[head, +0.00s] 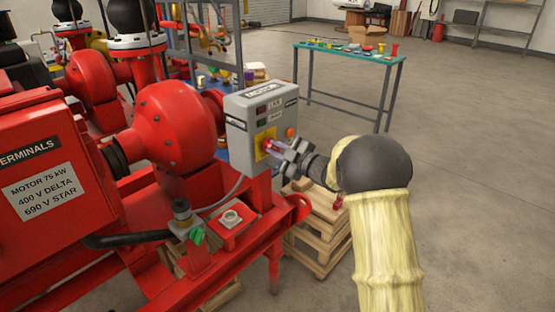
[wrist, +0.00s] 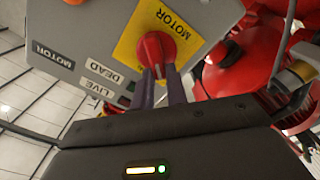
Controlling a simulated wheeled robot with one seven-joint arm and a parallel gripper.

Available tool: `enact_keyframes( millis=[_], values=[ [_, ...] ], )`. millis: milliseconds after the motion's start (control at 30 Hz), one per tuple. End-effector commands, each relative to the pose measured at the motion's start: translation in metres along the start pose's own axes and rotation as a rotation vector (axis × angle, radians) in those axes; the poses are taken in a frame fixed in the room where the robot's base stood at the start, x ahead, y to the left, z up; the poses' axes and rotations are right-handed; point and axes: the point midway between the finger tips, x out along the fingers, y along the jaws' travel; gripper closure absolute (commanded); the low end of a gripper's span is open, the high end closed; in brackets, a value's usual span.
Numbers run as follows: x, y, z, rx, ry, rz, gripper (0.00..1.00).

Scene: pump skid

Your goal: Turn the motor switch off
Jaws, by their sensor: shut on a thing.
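The grey motor switch box (head: 243,109) stands on the red skid frame, labelled MOTOR on its sloped top. Its red rotary switch handle (wrist: 152,50) sits on a yellow plate (wrist: 165,17) marked MOTOR. My gripper (head: 272,146) reaches the box's front face from the right. In the wrist view its two dark fingers (wrist: 161,82) are shut on the red handle near its lower end. In the head view the fingers hide most of the handle. LIVE and DEAD labels (wrist: 105,85) show beside the yellow plate; which way the handle points against any marks is hard to tell.
A red-orange button (head: 290,132) is on the box, right of the switch. Wooden pallets (head: 318,222) are stacked below my arm. A red pump housing (head: 175,125) stands left of the box. A green table (head: 350,52) stands behind, with open floor at right.

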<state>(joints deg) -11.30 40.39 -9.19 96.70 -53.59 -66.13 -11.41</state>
Motion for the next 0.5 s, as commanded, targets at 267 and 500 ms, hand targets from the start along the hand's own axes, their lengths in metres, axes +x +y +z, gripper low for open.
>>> enact_keyframes(
  millis=[267,500],
  values=[
    [0.0,-0.0108,0.005,-0.265,0.002,0.001,1.0],
    [-0.0002,-0.0146,0.0066,-0.481,0.001,0.0,1.0]
  ],
)
